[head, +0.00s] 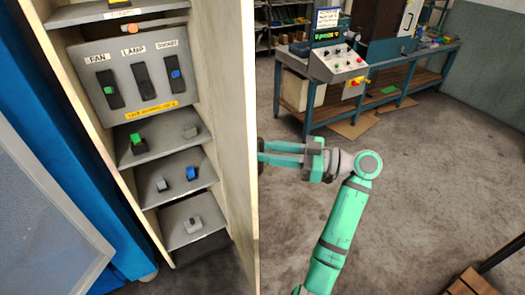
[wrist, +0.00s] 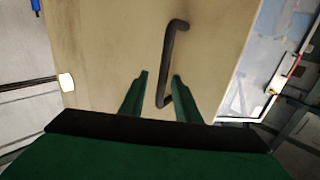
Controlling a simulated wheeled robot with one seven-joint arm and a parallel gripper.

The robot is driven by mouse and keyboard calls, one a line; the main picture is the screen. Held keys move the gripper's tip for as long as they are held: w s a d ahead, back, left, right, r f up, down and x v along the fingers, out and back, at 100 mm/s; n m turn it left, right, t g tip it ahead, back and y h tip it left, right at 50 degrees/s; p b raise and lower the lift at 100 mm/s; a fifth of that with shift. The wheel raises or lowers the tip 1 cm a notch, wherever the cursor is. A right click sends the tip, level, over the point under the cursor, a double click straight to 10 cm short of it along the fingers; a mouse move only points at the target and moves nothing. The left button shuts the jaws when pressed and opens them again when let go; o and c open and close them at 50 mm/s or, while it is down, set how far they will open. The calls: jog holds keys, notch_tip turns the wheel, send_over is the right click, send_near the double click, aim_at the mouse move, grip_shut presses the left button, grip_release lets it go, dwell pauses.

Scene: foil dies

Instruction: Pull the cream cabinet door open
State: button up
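The cream cabinet door (head: 226,120) stands swung open, its inner face towards the head camera and its edge near the middle of the view. In the wrist view the door's outer face (wrist: 105,50) fills much of the picture. A dark bar handle (wrist: 169,55) is on that face. My gripper (wrist: 160,76) is open, with one green finger on each side of the handle's lower part and gaps showing. In the head view my gripper (head: 275,153) is at the right of the door, and its fingertips are hidden behind the door edge.
The cabinet's shelves hold a switch panel (head: 146,80) labelled fan, lamp and socket, and several small switch blocks. A blue machine (head: 40,150) stands at the left. A workbench (head: 370,75) with a control box (head: 338,65) is behind. The floor (head: 420,190) at the right is mostly clear.

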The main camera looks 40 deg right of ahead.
jog(key=v, duration=0.9)
